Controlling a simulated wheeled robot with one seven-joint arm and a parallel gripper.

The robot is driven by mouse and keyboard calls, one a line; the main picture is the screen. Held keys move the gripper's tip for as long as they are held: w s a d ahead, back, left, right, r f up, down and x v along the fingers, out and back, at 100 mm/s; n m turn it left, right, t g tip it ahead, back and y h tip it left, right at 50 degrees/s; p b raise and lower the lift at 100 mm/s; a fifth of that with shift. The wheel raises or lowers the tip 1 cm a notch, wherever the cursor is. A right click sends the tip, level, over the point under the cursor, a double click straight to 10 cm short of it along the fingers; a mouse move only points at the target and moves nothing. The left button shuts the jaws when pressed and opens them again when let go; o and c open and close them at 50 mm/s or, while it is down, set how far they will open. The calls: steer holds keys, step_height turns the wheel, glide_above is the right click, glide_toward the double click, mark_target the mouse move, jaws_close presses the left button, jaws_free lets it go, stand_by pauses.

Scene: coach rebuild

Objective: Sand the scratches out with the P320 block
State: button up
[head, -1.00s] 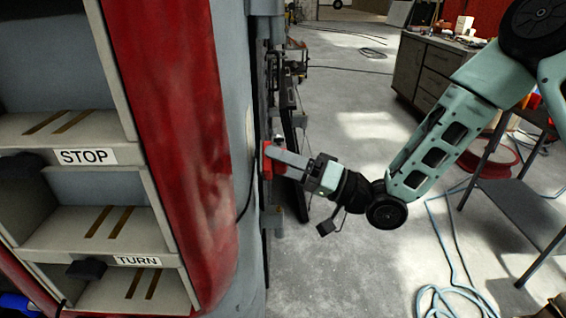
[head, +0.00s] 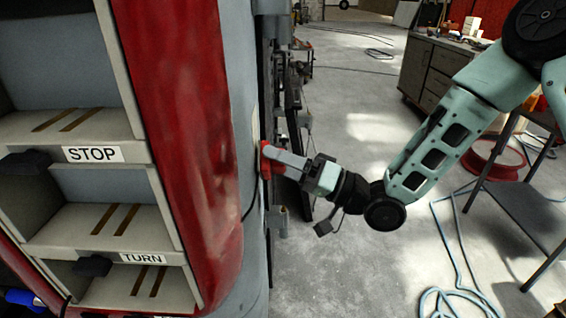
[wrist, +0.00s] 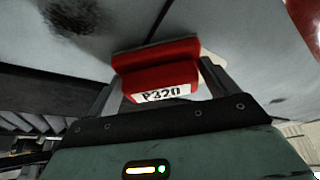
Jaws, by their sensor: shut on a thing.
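The red P320 block (wrist: 158,72) is held between the fingers of my gripper (wrist: 163,92), with its label facing the wrist camera. In the head view the block (head: 266,160) is at the edge of the grey coach panel (head: 242,80), and my gripper (head: 285,160) reaches it from the right. The block's sanding face is turned to the panel; whether it touches cannot be told. In the wrist view a dark scuffed patch (wrist: 75,14) shows on the grey panel, up and left of the block. Individual scratches cannot be made out.
The coach's red trim (head: 190,150) and open shelves with STOP (head: 92,154) and TURN (head: 142,258) labels fill the left. A workbench (head: 435,70) and a dark metal table (head: 515,205) stand right. A blue hose (head: 450,245) lies on the floor.

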steer(key=shift+a, duration=0.3)
steer(key=shift+r, duration=0.1)
steer(key=shift+r+p, duration=4.5)
steer(key=shift+r, duration=1)
steer(key=shift+f, duration=0.1)
steer(key=shift+f+b, duration=4.4)
steer(key=shift+f, duration=1.15)
steer(key=shift+s, duration=0.1)
